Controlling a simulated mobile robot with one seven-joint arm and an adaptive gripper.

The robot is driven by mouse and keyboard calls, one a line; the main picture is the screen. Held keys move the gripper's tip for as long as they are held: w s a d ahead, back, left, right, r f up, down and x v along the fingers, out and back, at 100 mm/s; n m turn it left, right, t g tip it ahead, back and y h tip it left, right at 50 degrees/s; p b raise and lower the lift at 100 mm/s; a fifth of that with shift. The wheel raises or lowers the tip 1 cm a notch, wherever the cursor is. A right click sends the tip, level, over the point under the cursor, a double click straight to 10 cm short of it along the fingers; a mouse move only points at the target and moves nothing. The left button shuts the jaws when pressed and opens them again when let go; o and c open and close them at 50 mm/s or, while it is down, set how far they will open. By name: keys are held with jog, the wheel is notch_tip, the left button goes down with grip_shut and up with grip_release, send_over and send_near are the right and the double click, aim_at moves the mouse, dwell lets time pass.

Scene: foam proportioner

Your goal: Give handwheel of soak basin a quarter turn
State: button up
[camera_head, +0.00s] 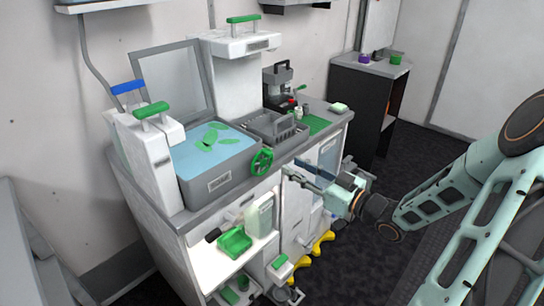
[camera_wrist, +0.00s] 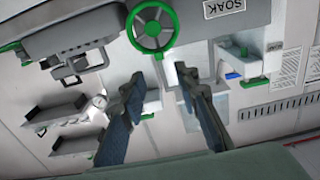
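The handwheel (camera_head: 262,162) is a green spoked wheel on the front of the soak basin. In the wrist view the handwheel (camera_wrist: 152,27) is at the top, and the basin's SOAK label is to its right. The soak basin (camera_head: 220,178) is a grey tub holding blue liquid with green pieces in it. My gripper (camera_head: 300,174) is to the right of the wheel, in front of the counter. In the wrist view my gripper (camera_wrist: 160,76) has its two fingers apart with nothing between them. The fingertips are below the wheel and apart from it.
Below the counter is an open lit shelf with a green tray (camera_head: 235,242) and a pale green jug (camera_head: 259,215). A grey sink or rack (camera_head: 272,128) is right of the basin. Yellow feet (camera_head: 322,241) stand on the floor. Dark floor in front is partly clear.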

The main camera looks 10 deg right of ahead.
aim_at(271, 155)
jog(key=x, duration=0.9)
jog(key=shift+w, duration=0.1)
jog(key=shift+c, duration=0.3)
grip_shut()
